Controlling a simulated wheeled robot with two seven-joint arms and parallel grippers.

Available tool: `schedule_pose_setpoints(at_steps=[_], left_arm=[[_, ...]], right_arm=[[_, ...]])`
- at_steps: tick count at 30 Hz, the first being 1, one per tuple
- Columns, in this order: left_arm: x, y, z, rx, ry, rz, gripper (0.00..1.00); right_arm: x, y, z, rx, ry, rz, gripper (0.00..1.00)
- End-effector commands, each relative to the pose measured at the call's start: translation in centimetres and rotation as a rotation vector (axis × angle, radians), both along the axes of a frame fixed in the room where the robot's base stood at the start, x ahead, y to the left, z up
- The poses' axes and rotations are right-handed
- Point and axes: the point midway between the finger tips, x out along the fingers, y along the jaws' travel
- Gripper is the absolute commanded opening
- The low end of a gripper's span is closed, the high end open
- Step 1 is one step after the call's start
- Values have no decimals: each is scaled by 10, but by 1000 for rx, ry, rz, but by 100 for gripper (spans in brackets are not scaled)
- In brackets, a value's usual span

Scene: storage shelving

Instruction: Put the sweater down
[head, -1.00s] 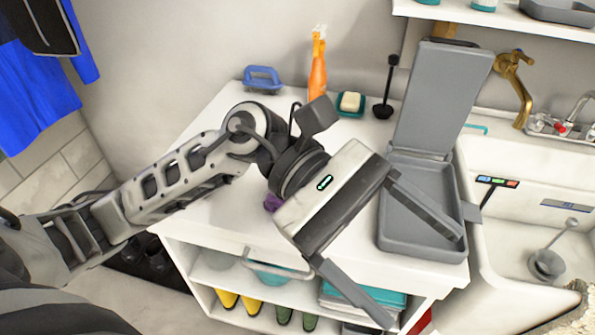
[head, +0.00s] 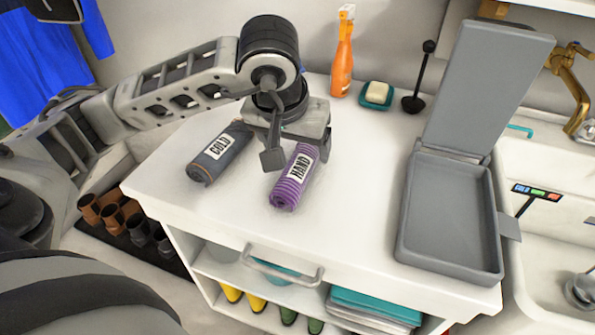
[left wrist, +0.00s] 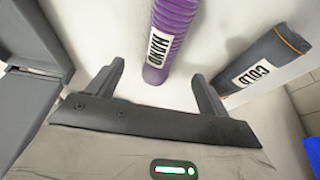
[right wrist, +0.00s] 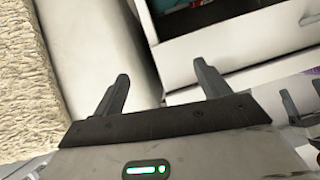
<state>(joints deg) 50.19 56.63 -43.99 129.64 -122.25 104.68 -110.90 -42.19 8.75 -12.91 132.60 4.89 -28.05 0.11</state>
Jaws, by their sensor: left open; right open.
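My right gripper (right wrist: 161,76) is open and empty. I cannot tell which roll is the sweater.
An open grey box (head: 450,215) stands on the counter's right beside the sink (head: 545,250). A spray bottle (head: 342,60), soap dish (head: 376,95) and black plunger-like tool (head: 416,95) stand at the back. Beige coarse fabric (right wrist: 30,80) is left of my right gripper. The counter's middle is clear.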

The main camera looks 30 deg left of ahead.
Motion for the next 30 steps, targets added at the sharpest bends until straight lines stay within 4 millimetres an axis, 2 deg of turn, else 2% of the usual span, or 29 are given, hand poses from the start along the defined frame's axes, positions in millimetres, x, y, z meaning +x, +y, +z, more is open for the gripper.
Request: schedule_pose_setpoints(at_steps=[1, 8, 15, 18, 25, 26, 30], left_arm=[[2, 0, -7, -2, 3, 0, 79], [5, 3, -22, -2, 4, 0, 79], [13, 8, -56, -2, 3, 1, 79], [16, 9, -62, -2, 2, -1, 79], [17, 9, -63, -1, 0, -2, 79], [17, 9, -63, -1, 0, -2, 74], [17, 9, -63, -1, 0, -2, 35]], right_arm=[[0, 1, -2, 1, 3, 2, 75], [2, 2, -6, 0, 11, 6, 75], [4, 3, -15, 0, 23, 10, 75], [4, 4, -16, 2, 26, 12, 75], [4, 5, -16, 3, 26, 13, 75], [4, 5, -16, 3, 26, 13, 75], [4, 5, -16, 3, 25, 13, 75]])
